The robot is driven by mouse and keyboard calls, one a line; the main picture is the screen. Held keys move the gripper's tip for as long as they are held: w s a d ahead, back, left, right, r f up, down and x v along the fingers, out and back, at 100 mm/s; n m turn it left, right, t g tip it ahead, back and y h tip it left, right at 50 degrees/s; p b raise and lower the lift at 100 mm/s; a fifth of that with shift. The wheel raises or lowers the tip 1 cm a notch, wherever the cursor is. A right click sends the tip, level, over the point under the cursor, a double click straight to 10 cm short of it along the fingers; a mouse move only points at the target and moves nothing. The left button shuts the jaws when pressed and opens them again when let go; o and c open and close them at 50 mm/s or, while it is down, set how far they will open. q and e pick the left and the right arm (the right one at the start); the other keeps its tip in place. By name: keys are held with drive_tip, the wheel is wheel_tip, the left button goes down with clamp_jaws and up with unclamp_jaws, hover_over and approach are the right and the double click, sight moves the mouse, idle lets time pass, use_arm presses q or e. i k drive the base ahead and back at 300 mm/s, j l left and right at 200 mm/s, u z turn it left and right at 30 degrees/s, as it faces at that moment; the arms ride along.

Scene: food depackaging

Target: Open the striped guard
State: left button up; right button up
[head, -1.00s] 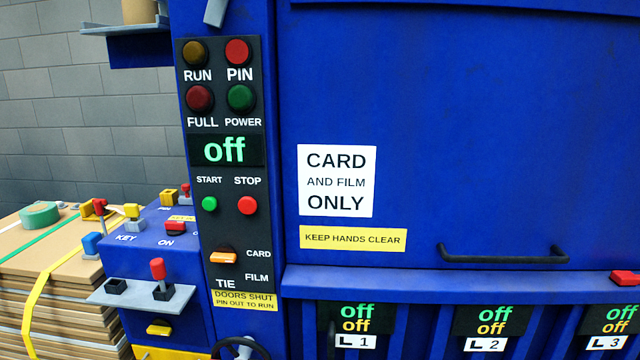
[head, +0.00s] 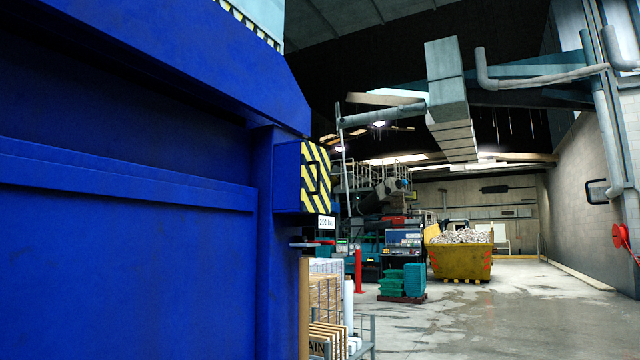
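A guard with yellow and black diagonal stripes (head: 315,178) is on the right end of the big blue machine (head: 120,240), at mid-height in the head view. A dark handle-like shape shows on its striped face. It looks shut against its blue housing, but I cannot tell for sure. A small white label (head: 326,222) sits just below it. A short red and dark piece (head: 312,243) sticks out under the label. Neither of my grippers is in view.
The blue machine fills the left side. Below the guard stand a metal rack (head: 366,335) and stacked goods. A red post (head: 358,271), teal crates (head: 414,280) and a yellow skip (head: 460,262) full of waste stand farther back. The concrete floor (head: 540,320) at right is clear.

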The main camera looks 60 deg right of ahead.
sight(323, 178)
drive_tip(key=z, duration=2)
